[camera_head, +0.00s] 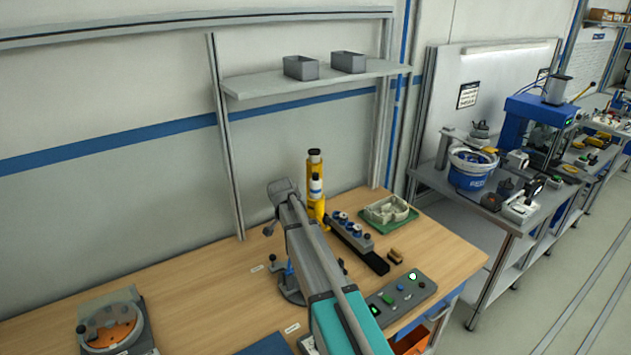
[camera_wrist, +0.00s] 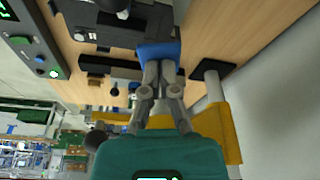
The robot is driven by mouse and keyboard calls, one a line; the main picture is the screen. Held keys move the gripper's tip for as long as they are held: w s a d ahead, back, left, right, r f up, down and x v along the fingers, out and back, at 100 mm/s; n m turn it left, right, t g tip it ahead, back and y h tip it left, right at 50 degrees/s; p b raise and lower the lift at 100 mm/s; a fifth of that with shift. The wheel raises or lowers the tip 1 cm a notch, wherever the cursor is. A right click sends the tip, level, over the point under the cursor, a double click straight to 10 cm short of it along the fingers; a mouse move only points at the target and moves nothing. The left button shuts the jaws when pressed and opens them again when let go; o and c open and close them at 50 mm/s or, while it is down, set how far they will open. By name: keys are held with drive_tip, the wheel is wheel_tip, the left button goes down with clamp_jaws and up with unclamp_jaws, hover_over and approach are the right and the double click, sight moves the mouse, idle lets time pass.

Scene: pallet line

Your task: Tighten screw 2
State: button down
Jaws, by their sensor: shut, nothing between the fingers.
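My gripper (camera_wrist: 160,68) shows in the wrist view with its two grey fingers together, shut with nothing held between them. Its tips overlap a blue part (camera_wrist: 158,48) on a fixture over the wooden bench; whether they touch it I cannot tell. A small fixture with a round dark base (camera_head: 292,290) and blue parts is partly hidden behind my arm. No screw, and no number 2, can be made out.
A yellow tool stand (camera_head: 316,190) stands behind my arm; a yellow part (camera_wrist: 228,130) is close beside my gripper in the wrist view. A button panel (camera_head: 400,296) lies at the bench front, and a green tray (camera_head: 388,228) at the back right.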

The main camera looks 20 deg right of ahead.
drive_tip(key=shift+f, duration=0.35)
drive_tip(key=shift+a+b+x, duration=0.1)
drive_tip(key=shift+b+x, duration=0.55)
drive_tip(key=shift+b, duration=0.1)
drive_tip(key=shift+a+b+x, duration=0.15)
drive_tip(key=shift+b+x, duration=0.45)
drive_tip(key=shift+b, duration=0.15)
drive_tip(key=shift+s+f, duration=0.1)
drive_tip(key=shift+s, duration=0.1)
drive_tip(key=shift+s+f+b, duration=0.1)
drive_tip(key=shift+f+b, duration=0.2)
drive_tip(key=shift+b, duration=0.1)
idle(0.7)
drive_tip(key=shift+f, duration=0.25)
idle(1.3)
drive_tip(key=shift+f+b, duration=0.2)
drive_tip(key=shift+b, duration=0.25)
idle(1.8)
idle(1.0)
